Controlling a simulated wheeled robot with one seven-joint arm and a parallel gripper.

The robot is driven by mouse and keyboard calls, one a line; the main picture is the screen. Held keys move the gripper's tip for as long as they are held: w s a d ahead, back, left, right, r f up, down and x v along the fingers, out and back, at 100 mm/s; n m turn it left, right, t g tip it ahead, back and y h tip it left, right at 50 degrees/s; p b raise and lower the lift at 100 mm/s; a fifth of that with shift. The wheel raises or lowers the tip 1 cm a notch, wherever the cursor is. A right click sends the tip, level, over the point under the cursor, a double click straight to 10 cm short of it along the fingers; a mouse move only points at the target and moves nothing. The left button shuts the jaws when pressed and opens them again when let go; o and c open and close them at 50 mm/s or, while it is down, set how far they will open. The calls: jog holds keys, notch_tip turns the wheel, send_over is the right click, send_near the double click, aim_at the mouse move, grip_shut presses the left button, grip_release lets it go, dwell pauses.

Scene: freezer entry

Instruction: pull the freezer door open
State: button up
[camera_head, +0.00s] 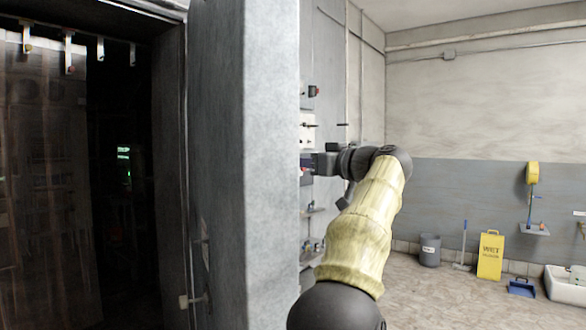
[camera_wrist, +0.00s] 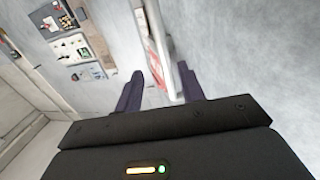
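The freezer door (camera_head: 270,160) is a thick grey slab, standing swung out from the dark doorway (camera_head: 125,170) at left. Its grey face (camera_wrist: 245,50) fills the right of the wrist view. A pale bar handle (camera_wrist: 160,30) runs along that face, down toward my fingers. My gripper (camera_wrist: 160,88) has its two dark fingers apart, with the lower end of the handle between them, nearer the right finger. Whether they touch it cannot be told. In the head view my gripper (camera_head: 308,165) is at the door's far side, its tips hidden by the door edge.
Clear strip curtains (camera_head: 45,150) hang in the doorway. Wall-mounted boxes and fittings (camera_head: 310,130) are just beyond my gripper. The floor (camera_head: 430,300) at right is open.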

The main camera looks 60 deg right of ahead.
jog(key=v, duration=0.6)
jog(key=shift+b, duration=0.4)
jog(key=shift+c, duration=0.2)
